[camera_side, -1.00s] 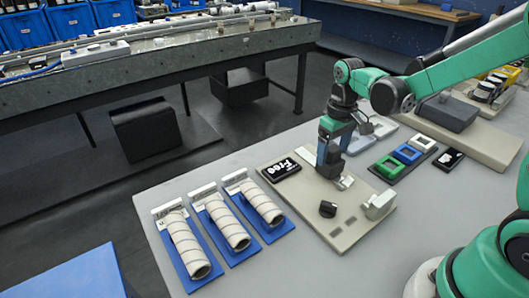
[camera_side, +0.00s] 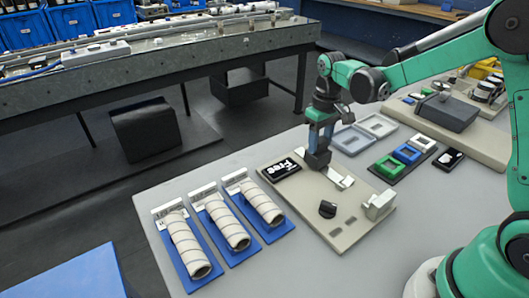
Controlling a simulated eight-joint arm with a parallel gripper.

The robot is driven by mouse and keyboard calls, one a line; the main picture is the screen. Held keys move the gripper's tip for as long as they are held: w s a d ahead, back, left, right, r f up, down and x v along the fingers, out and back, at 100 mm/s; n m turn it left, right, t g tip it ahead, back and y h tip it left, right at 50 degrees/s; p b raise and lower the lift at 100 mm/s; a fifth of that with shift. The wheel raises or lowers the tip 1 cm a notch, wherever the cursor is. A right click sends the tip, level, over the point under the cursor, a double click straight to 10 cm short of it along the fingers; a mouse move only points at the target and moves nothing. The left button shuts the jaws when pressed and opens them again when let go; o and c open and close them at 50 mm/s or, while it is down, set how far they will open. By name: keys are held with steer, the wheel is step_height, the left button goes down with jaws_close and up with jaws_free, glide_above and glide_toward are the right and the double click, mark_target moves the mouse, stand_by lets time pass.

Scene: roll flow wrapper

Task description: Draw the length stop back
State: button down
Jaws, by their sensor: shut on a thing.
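The beige wrapper board (camera_side: 342,235) lies on the grey table in the middle of the side view. My gripper (camera_side: 317,162) points down at the board's upper edge, just right of the black sign reading "Free" (camera_side: 281,169). It is shut on the length stop, which is mostly hidden between the dark fingers. A pale metal strip (camera_side: 341,181) lies on the board just right of the fingers. A black knob (camera_side: 327,209) stands nearer the front, and a beige block (camera_side: 378,205) sits at the board's right edge.
Several blue trays with striped rolls (camera_side: 232,236) lie left of the board. Green, blue and white frames (camera_side: 408,154) lie on a dark mat to the right, with grey trays (camera_side: 353,139) behind. The front table area is clear.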

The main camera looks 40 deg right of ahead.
steer(key=shift+w, duration=0.25)
steer(key=shift+c, duration=1.8)
jaws_free()
steer(key=shift+r, duration=2.85)
steer(key=s+a+r+t, duration=0.2)
steer(key=s+a+t, duration=0.4)
steer(key=s, duration=0.4)
steer(key=shift+s+a+r+t, duration=0.25)
steer(key=shift+s+r+t, duration=0.05)
steer(key=shift+t, duration=0.3)
